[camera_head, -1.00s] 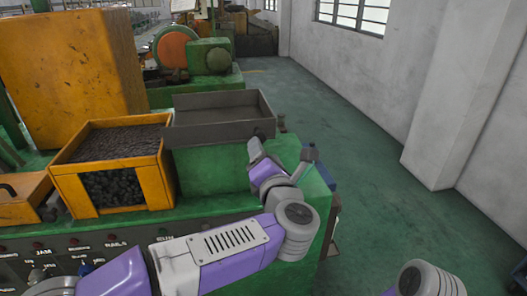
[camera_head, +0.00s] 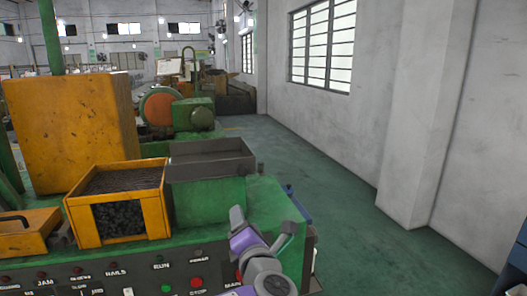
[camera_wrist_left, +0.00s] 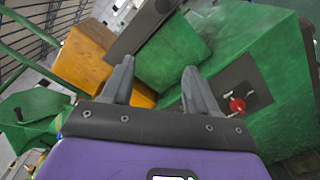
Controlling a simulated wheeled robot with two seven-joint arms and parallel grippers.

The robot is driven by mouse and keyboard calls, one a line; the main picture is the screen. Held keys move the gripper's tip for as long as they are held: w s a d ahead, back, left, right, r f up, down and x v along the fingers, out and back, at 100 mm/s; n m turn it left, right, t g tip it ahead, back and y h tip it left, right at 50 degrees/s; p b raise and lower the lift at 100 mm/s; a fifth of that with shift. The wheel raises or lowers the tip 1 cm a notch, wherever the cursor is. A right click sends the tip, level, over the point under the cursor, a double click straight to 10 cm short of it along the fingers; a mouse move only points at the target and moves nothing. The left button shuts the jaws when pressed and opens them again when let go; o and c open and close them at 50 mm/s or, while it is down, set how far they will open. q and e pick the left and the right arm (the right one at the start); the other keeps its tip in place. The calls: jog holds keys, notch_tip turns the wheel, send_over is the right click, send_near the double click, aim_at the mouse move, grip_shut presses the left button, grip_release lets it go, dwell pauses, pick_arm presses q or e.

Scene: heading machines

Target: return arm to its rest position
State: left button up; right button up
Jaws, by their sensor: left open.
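My left gripper (camera_head: 262,222) is at the lower middle of the head view, in front of the green machine's right end. Its two grey fingers are apart, and only part of the arm behind it shows. In the left wrist view the fingers (camera_wrist_left: 158,68) stand open with nothing between them. Beyond them are the green machine (camera_wrist_left: 250,60), a red knob (camera_wrist_left: 237,104) and an orange box (camera_wrist_left: 85,58). My right gripper is out of view.
The control panel (camera_head: 130,277) runs along the machine's front, left of my gripper. An orange bin of dark pieces (camera_head: 153,208) and a grey tray (camera_head: 212,168) sit on the machine. Green floor (camera_head: 345,225) is free to the right. A blue cabinet (camera_head: 515,262) stands at the right edge.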

pick_arm(q)
jog(key=w+f+m+h, duration=0.1)
jog(key=w+f+m, duration=0.5)
jog(key=f, duration=0.4)
jog(key=s+a+f+m+g+h, duration=0.15)
jog(key=f+m, duration=0.25)
jog(key=f, duration=0.7)
jog(key=s+a+f+m+g+h, duration=0.1)
jog(key=s+f+m+g+h, duration=0.15)
jog(key=f, duration=0.85)
jog(key=s+a+f+m+g+h, duration=0.1)
jog(key=f+m+g, duration=0.3)
jog(key=f, duration=0.6)
jog(key=s+a+f+m+g+h, duration=0.1)
jog(key=s+f+m+g, duration=0.3)
jog(key=s+f, duration=0.5)
jog(key=s+a+f+m+g+h, duration=0.1)
jog(key=s+f+m+g, duration=0.3)
jog(key=s, duration=1.2)
notch_tip(320, 180, down, 5)
jog(key=shift+s+r+g+h, duration=0.15)
jog(key=shift+g+h, duration=0.15)
jog(key=shift+g, duration=0.2)
jog(key=shift+a, duration=0.1)
